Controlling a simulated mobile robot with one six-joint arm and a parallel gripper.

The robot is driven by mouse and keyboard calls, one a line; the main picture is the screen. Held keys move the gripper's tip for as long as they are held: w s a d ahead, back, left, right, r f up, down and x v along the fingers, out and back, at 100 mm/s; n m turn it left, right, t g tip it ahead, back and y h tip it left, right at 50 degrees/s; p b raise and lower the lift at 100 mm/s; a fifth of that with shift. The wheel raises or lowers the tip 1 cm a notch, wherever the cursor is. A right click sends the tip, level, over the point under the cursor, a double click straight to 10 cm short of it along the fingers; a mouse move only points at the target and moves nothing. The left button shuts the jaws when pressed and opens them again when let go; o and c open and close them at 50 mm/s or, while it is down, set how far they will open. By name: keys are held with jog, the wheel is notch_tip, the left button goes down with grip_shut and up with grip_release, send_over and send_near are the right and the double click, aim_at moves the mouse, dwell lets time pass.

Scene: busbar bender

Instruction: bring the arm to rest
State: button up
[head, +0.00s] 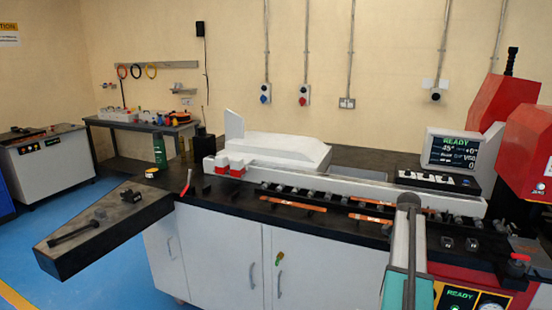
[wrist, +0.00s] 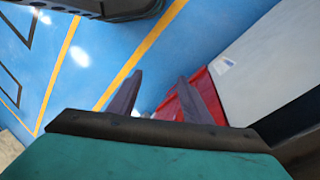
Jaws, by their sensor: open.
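My gripper (wrist: 160,77) shows in the wrist view with its two dark fingers apart and nothing between them. Below the fingers are blue floor and part of a red surface (wrist: 200,98). In the head view part of my arm rises at the lower right, in front of the black bench top (head: 340,228). My gripper's fingers cannot be made out in the head view.
The bending machine has a red housing (head: 492,100) and a screen (head: 453,151) reading READY. Orange-brown bars (head: 292,203) lie along the bench. A side table (head: 105,240) juts out at left. A workbench (head: 140,125) stands behind. Blue floor (head: 75,210) is open at left.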

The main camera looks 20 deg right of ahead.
jog(key=w+a+f+n+g, duration=0.2)
jog(key=a+f+n, duration=0.2)
jog(key=a+f, duration=1.05)
jog(key=w+a+f+n+g, duration=0.15)
jog(key=a+f+n, duration=0.25)
jog(key=a+f, duration=1.05)
jog(key=s+a+f+n, duration=0.6)
jog(key=s+a, duration=0.3)
jog(key=a, duration=0.2)
jog(key=s+a+f+n+h, duration=0.1)
jog(key=s+a+f+n, duration=0.6)
jog(key=s+a, duration=0.3)
jog(key=shift+a+f+t+h, duration=0.35)
jog(key=shift+f+t, duration=0.1)
jog(key=shift+f, duration=0.1)
jog(key=shift+s, duration=0.1)
jog(key=c, duration=0.3)
jog(key=shift+c, duration=0.3)
jog(key=shift+d, duration=0.1)
